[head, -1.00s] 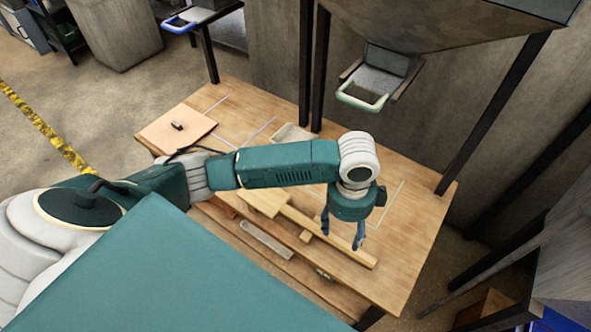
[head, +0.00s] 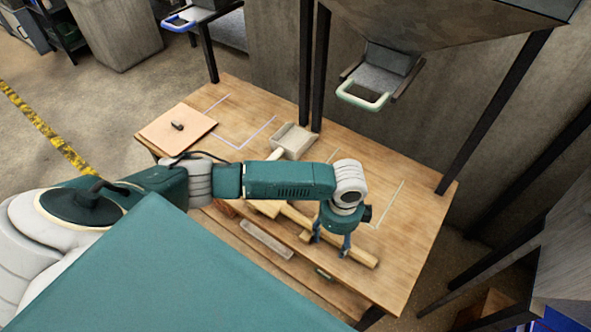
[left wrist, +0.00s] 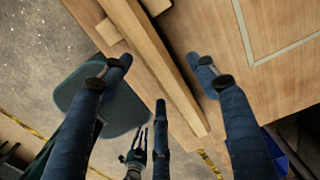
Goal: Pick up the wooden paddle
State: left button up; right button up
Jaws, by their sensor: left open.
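The wooden paddle (head: 363,257) lies flat along the front edge of the table. Its long handle runs toward the lower right, and its wider end is partly behind my left arm in the head view. My left gripper (head: 331,244) is open and points down at the handle. In the left wrist view the paddle handle (left wrist: 158,62) runs between the spread fingers of my left gripper (left wrist: 156,72). I see no finger closed on it. A small dark fingered shape low in that view may be my right gripper (left wrist: 135,155); its state is unclear.
The wooden table (head: 415,225) also bears a grey scoop (head: 292,139) at the back and a pale board (head: 165,134) with a dark knob at the left. A grey hopper with a green-rimmed spout (head: 362,98) hangs above the back. The table's right part is clear.

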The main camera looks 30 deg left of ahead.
pick_arm(q)
jog(key=shift+f, duration=0.2)
grip_shut()
jog(key=shift+r, duration=0.1)
notch_tip(320, 180, up, 20)
jog(key=p, duration=0.1)
dwell(0.6)
